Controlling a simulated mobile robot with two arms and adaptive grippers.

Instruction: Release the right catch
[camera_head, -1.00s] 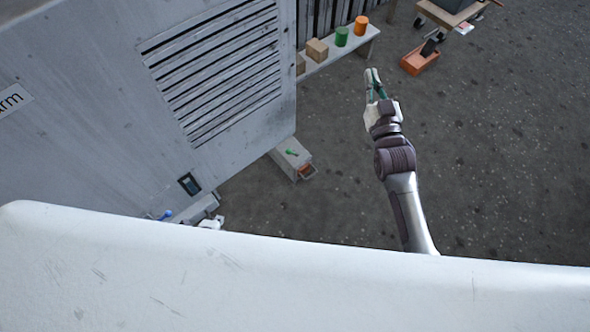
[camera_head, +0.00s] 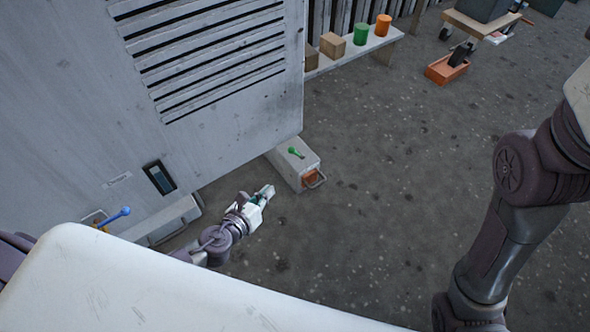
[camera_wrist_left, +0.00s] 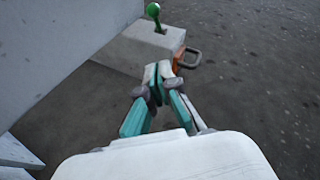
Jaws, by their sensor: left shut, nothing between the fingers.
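A grey box (camera_head: 292,166) juts from the foot of the large housing at its right corner. A green lever (camera_head: 296,153) stands on its top. An orange part (camera_head: 311,177) with a metal loop is on its end face; I cannot tell which of these is the right catch. My left gripper (camera_head: 265,194) is shut and empty, low in front of the box and apart from the lever. In the left wrist view its fingertips (camera_wrist_left: 158,72) point toward the box, with the green lever (camera_wrist_left: 153,12) beyond. My right gripper is out of view.
The louvred housing wall (camera_head: 90,110) fills the left. A blue lever (camera_head: 118,215) is at the lower left. My right arm crosses the right side. A bench with blocks and cylinders (camera_head: 361,35) and an orange tray (camera_head: 446,69) stand behind. The floor between is clear.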

